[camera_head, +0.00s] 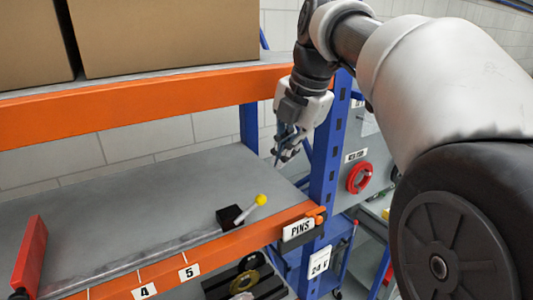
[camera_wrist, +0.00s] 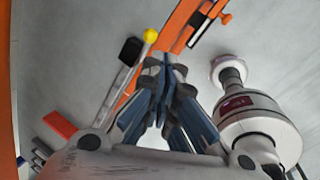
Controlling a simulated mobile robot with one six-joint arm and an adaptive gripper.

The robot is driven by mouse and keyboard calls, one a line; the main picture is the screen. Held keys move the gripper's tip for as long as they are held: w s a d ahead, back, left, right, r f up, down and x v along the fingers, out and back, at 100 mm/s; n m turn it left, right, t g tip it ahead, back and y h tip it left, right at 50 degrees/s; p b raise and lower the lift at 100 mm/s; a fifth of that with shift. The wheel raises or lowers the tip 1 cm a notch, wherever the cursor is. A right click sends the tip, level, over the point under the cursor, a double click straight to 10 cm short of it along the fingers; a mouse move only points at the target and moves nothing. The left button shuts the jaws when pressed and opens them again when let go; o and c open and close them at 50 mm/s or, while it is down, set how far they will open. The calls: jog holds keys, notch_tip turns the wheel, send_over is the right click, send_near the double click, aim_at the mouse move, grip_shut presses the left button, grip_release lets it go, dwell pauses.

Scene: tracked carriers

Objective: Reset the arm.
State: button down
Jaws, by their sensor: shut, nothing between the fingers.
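My gripper (camera_head: 279,158) hangs from my arm at the right end of the shelf bay, in front of the blue upright. It is above the grey lower shelf and apart from it. In the wrist view my gripper's blue-grey fingers (camera_wrist: 164,72) meet at their tips, with nothing between them. My arm reaches in from the right of the head view, and its large pale and black links hide much of that side.
A black block with a yellow-knobbed lever (camera_head: 238,213) stands near the shelf's front edge. A red plate (camera_head: 29,257) stands at left. Cardboard boxes (camera_head: 165,35) fill the upper shelf. An orange beam (camera_head: 140,97) and blue upright (camera_head: 325,170) bound the bay. The shelf middle is clear.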

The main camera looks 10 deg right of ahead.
jog(key=s+f+m+b, duration=0.8)
jog(key=f+b, duration=0.1)
jog(key=f, duration=0.6)
jog(key=s+f+m+h+b, duration=0.1)
jog(key=s+f+m+b, duration=0.8)
jog(key=f, duration=0.6)
jog(key=s+f+m+t+b, duration=0.1)
jog(key=s+f+m+b, duration=0.7)
jog(key=f, duration=0.7)
jog(key=shift+s+a+f+m+h+b, duration=0.25)
jog(key=shift+s+f+m+h+b, duration=0.15)
jog(key=shift+b, duration=0.65)
jog(key=shift+a, duration=0.1)
